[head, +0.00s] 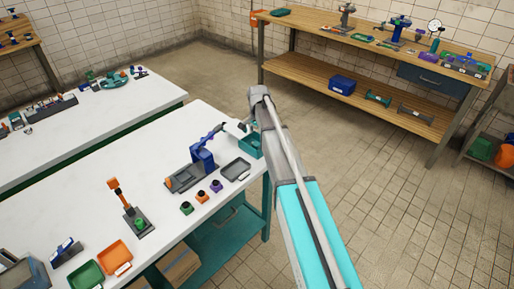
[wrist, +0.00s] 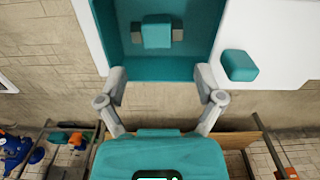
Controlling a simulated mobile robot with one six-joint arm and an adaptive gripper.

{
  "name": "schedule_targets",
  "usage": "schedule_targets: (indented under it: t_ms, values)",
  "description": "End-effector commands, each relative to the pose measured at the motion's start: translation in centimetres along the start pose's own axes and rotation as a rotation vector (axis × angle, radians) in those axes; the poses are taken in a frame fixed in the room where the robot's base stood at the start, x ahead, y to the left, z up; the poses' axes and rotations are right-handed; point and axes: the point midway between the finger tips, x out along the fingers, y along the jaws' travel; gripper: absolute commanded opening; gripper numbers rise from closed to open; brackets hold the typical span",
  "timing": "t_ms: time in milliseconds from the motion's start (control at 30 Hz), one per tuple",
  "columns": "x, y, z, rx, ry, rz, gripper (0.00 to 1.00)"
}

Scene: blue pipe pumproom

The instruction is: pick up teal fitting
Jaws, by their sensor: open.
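In the wrist view a teal fitting (wrist: 157,31), a block with a short grey stub on each side, lies inside an open teal tray (wrist: 158,69). A second teal block (wrist: 239,66) with rounded edges sits on the white table just right of the tray. My gripper (wrist: 161,76) is open and empty. Its two grey fingers are spread over the tray's near edge, with the fitting ahead of them and between their lines. In the head view the teal tray (head: 251,148) is at the white table's right corner; the fitting cannot be made out there.
Left of the tray on the white table (head: 150,165) stand a blue clamp device (head: 203,158), a grey tray (head: 236,169) and several small coloured knobs. The table edge drops to tiled floor (head: 390,200) on the right. A wooden workbench (head: 350,50) stands behind.

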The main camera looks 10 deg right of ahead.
Motion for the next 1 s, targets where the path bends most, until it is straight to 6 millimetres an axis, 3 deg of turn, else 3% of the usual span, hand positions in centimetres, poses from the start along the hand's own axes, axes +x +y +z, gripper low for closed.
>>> schedule_targets:
  t_ms: [533,1000]
  values:
    - [4.2,0.1,0.1,0.000,0.000,0.000,0.86]
    - [4.8,0.1,0.2,0.000,0.000,0.000,0.86]
